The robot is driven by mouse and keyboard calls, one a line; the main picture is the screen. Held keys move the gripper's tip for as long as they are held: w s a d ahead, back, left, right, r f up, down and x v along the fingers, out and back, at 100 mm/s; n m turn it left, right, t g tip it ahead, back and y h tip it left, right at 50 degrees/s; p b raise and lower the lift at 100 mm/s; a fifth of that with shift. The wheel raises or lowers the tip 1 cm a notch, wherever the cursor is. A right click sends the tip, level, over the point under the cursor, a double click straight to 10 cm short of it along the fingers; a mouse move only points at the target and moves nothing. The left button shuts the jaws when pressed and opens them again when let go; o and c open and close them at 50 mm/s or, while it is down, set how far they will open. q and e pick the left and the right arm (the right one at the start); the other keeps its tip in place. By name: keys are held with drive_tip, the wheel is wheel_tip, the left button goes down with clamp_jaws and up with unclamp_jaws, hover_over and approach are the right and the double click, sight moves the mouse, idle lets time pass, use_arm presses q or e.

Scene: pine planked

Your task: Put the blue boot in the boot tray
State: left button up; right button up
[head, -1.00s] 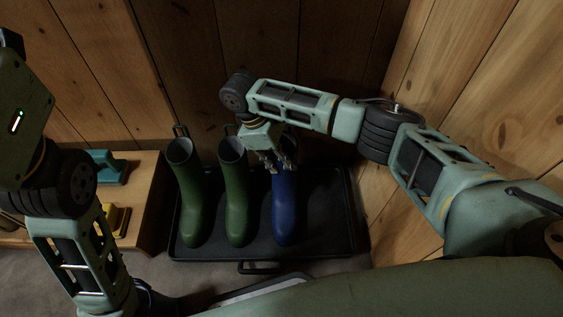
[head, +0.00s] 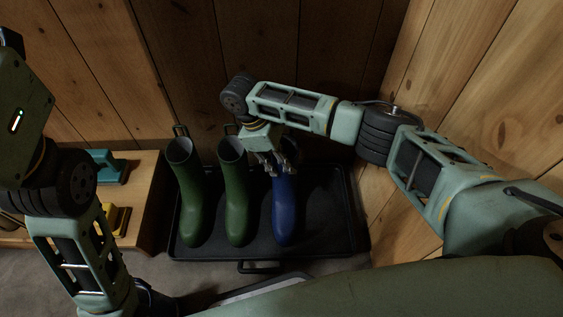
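The blue boot (head: 285,212) stands upright in the black boot tray (head: 333,237), to the right of two green boots. My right gripper (head: 278,168) is at the top of the blue boot's shaft, with its fingers overlapping the rim. The rim is mostly hidden behind the fingers, and I cannot tell whether they grip it or are spread. My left arm comes down at the left side, and its fingers do not show.
Two green boots, one at the left (head: 188,200) and one in the middle (head: 236,200), stand in the tray. A wooden bench (head: 143,190) at the left holds a teal item (head: 110,168) and a yellow item (head: 117,220). Plank walls close off the back and right. The tray's right end is free.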

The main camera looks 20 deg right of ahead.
drive_tip(key=o, duration=0.3)
drive_tip(key=v, duration=1.2)
drive_tip(key=shift+s, duration=0.1)
